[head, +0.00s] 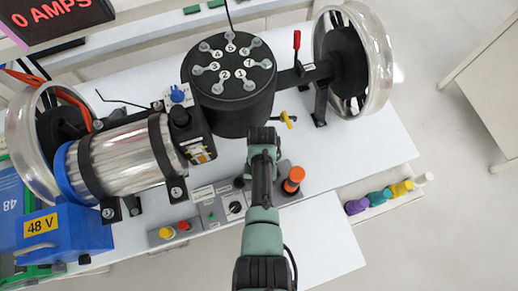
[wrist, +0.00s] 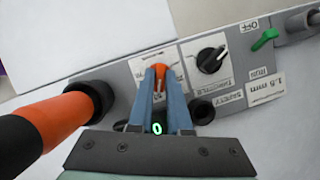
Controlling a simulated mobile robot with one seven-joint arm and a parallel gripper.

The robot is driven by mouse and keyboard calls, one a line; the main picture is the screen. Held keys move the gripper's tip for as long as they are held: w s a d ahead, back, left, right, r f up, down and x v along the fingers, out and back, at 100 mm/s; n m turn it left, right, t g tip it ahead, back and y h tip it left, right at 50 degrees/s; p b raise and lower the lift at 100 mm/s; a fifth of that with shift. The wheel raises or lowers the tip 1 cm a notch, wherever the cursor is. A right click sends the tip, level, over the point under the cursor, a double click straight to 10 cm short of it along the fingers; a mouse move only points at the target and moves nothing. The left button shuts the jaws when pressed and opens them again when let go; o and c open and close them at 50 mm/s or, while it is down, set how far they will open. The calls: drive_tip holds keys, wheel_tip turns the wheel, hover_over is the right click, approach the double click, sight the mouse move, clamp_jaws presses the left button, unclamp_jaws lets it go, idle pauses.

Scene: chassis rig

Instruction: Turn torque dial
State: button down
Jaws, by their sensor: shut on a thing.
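In the wrist view, my gripper (wrist: 159,78) has its two blue-grey fingers closed around an orange dial (wrist: 162,70) on a white-labelled square of the grey control panel. Its label is partly covered by the fingers, so I cannot read the name. A black dial with a white pointer (wrist: 211,59) sits just right of it, apart from the fingers. In the head view, my arm and gripper (head: 262,150) reach over the panel and hide the orange dial; the black dial (head: 235,207) shows left of the arm.
A large orange-and-black handle (wrist: 45,120) stands close left of my fingers; it also shows in the head view (head: 293,179). A green switch (wrist: 264,39) is at the panel's right. A black hub with numbered bolts (head: 230,90) and a silver motor (head: 125,158) stand behind the panel.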

drive_tip(key=c, duration=0.9)
unclamp_jaws()
drive_tip(key=shift+o, duration=0.2)
drive_tip(key=v, duration=1.3)
drive_tip(key=shift+s, duration=0.15)
